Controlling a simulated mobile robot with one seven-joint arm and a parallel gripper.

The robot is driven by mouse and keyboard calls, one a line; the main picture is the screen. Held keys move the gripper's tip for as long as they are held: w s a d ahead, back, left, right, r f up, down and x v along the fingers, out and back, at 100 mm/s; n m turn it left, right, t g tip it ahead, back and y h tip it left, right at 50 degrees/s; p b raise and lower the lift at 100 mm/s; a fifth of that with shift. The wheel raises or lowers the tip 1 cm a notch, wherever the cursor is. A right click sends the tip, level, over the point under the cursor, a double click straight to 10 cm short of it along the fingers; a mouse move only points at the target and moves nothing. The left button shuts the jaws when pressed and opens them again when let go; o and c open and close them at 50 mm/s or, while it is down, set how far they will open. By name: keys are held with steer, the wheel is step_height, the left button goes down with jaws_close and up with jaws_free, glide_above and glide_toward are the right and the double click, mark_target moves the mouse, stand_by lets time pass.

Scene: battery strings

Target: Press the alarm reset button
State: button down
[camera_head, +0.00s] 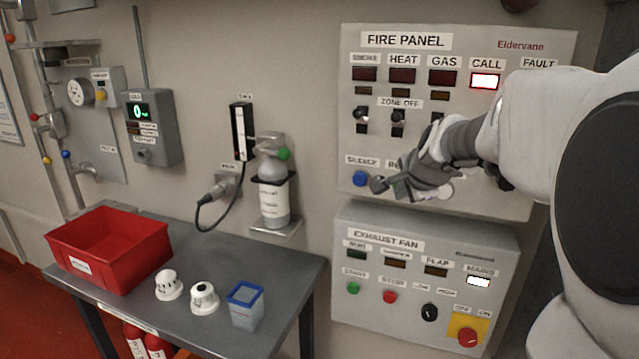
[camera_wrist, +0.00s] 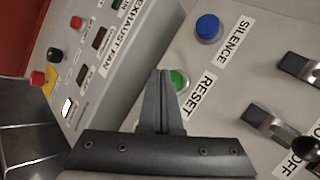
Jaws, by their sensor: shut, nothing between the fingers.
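The fire panel (camera_head: 455,55) is a light grey box on the wall with a row of lamps on top. In the wrist view a green button (camera_wrist: 180,78) sits beside the RESET label (camera_wrist: 195,97), partly covered by my fingers. In the head view the button is hidden behind my gripper (camera_head: 377,185), which is at the panel's lower left. My gripper (camera_wrist: 163,76) is shut and empty, its fingertips overlapping the button's left side in the wrist view. I cannot tell whether they touch it. The blue SILENCE button (camera_head: 360,178) is close by, and it shows in the wrist view (camera_wrist: 207,27).
The CALL lamp (camera_head: 485,81) is lit. Zone switches (camera_head: 361,115) stick out above the buttons. The exhaust fan panel (camera_head: 345,225) is mounted just below. A table (camera_head: 225,252) at left holds a red bin (camera_head: 110,265), two white detectors and a blue-rimmed cup (camera_head: 246,308).

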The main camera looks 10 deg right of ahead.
stand_by(0.8)
steer(key=shift+w+d, duration=0.25)
steer(key=shift+w, duration=0.1)
steer(key=shift+w+d+b, duration=0.4)
steer(key=shift+w+b, duration=0.15)
steer(key=shift+b, duration=0.05)
stand_by(0.8)
stand_by(0.4)
steer(key=shift+s+a+p, duration=0.6)
steer(key=shift+s, duration=0.3)
